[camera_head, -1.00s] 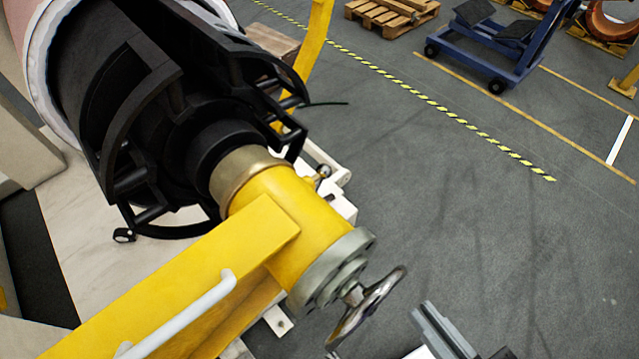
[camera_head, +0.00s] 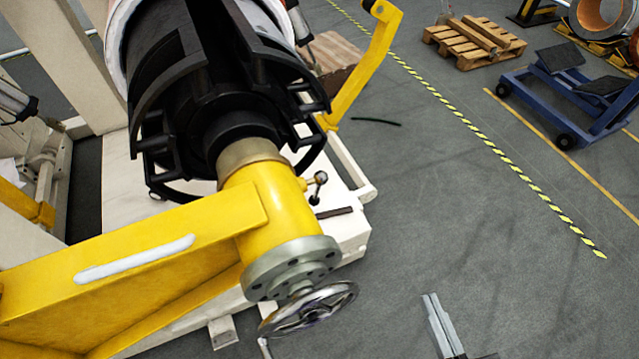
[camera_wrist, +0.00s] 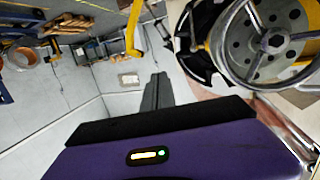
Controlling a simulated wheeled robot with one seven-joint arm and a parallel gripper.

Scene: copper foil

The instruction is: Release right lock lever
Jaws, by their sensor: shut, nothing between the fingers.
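A small lever with a dark ball knob (camera_head: 319,179) stands on the right side of the yellow cylinder (camera_head: 265,207) in the head view. It is the only lever I can make out on that side; I cannot tell its lock position. My gripper (camera_head: 431,299) is at the lower right of the head view, apart from the lever and lower in the picture. Its fingers are together and empty. In the wrist view my gripper (camera_wrist: 158,82) points over bare floor, with the handwheel (camera_wrist: 273,42) to its right.
In the head view, the chrome handwheel (camera_head: 310,309) and grey flange (camera_head: 292,267) project between the yellow arm (camera_head: 130,265) and my gripper. A white base (camera_head: 340,235) lies under the cylinder. A yellow post (camera_head: 365,75) stands behind. Grey floor (camera_head: 450,200) is open to the right.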

